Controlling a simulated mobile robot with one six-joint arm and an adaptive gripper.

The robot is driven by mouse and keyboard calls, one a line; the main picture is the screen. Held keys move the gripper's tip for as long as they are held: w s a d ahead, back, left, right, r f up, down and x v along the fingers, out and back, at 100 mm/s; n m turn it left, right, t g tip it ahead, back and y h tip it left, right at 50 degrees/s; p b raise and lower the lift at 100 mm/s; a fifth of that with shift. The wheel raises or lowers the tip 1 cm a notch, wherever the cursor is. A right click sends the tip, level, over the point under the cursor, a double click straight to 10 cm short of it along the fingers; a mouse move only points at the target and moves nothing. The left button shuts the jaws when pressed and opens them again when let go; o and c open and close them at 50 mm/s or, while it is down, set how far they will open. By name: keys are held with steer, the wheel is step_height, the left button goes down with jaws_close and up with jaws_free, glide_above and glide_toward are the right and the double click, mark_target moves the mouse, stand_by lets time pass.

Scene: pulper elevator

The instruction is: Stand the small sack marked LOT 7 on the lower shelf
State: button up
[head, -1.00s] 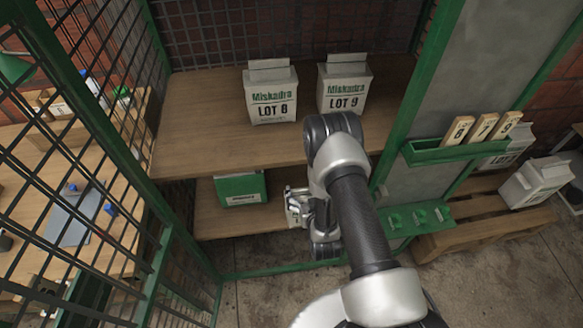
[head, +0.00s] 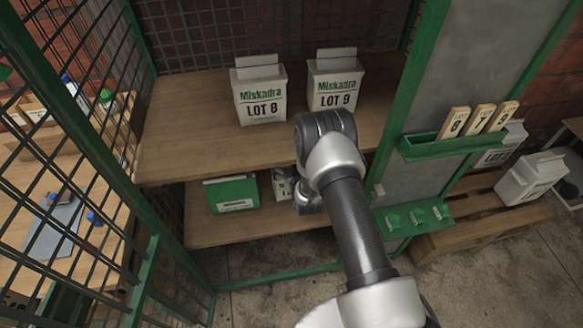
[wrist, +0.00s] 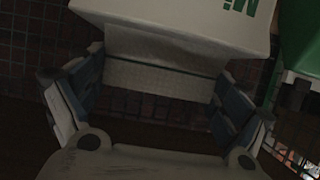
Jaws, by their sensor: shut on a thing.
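My gripper (wrist: 155,98) is shut on the folded top of a small white sack (wrist: 185,18). Green letters "Mi" show on the sack in the wrist view; its lot number is out of sight. In the head view my gripper (head: 284,184) is inside the space over the lower shelf (head: 262,222), right of a green box (head: 231,194). My arm and the upper shelf hide most of it and the sack there. I cannot tell whether the sack touches the lower shelf.
Sacks marked LOT 8 (head: 260,95) and LOT 9 (head: 334,85) stand on the upper shelf (head: 190,145), close above my gripper. A green post (head: 405,90) and a rack with numbered tags (head: 465,145) are at right. Wire mesh (head: 105,130) closes the left side.

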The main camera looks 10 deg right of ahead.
steer(key=shift+w+f, duration=0.1)
steer(key=shift+f, duration=0.7)
steer(key=shift+f+b, duration=0.25)
steer(key=shift+b, duration=0.1)
steer(key=o, duration=1.8)
steer(key=shift+r, duration=0.2)
steer(key=p+v, duration=0.4)
steer(key=v, duration=0.8)
steer(key=shift+f, duration=0.1)
